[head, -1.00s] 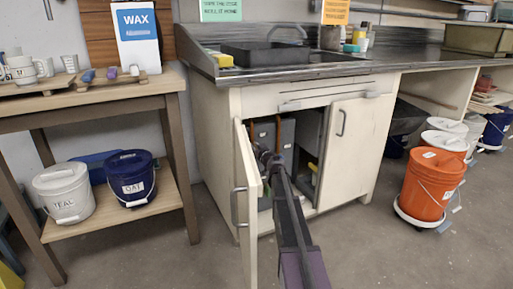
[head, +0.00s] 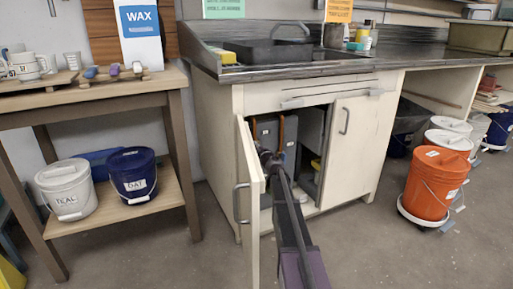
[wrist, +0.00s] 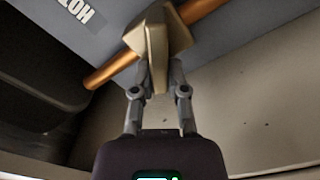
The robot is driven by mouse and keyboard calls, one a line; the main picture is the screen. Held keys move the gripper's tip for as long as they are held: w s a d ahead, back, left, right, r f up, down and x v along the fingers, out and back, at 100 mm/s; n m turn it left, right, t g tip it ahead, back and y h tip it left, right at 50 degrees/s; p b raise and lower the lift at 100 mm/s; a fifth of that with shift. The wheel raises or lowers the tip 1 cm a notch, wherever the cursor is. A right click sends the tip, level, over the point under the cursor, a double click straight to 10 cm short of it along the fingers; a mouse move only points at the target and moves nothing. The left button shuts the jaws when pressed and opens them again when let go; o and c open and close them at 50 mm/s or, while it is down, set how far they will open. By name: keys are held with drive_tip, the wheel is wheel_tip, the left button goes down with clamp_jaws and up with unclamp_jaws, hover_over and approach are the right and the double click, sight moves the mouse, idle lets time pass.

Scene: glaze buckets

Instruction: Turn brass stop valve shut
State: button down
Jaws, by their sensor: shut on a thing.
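The brass stop valve (wrist: 172,37) sits on a copper pipe (wrist: 105,73) that crosses the wrist view diagonally. Its flat handle points down toward my gripper (wrist: 159,88), whose two fingers are closed on either side of it. A grey panel behind carries a label reading HOT (wrist: 80,10), seen upside down. In the head view my arm reaches into the sink cabinet (head: 360,140) past its open left door (head: 248,205). My gripper is small and dark there, and the valve cannot be made out behind it.
The cabinet's right door (head: 350,150) is shut. The open left door stands close beside my arm. An orange bucket (head: 432,185) stands on a dolly to the right. A shelf table (head: 120,215) with two buckets is on the left. The floor between is clear.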

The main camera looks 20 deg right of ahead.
drive_tip(key=n, duration=0.3)
drive_tip(key=f+n+b, duration=0.1)
drive_tip(key=n, duration=0.2)
drive_tip(key=shift+a+f+n, duration=0.1)
drive_tip(key=shift+a+n, duration=0.05)
drive_tip(key=shift+n, duration=0.25)
drive_tip(key=c, duration=0.7)
unclamp_jaws()
drive_tip(key=shift+o, duration=0.2)
drive_tip(key=s, duration=1.2)
drive_tip(key=shift+d, duration=0.2)
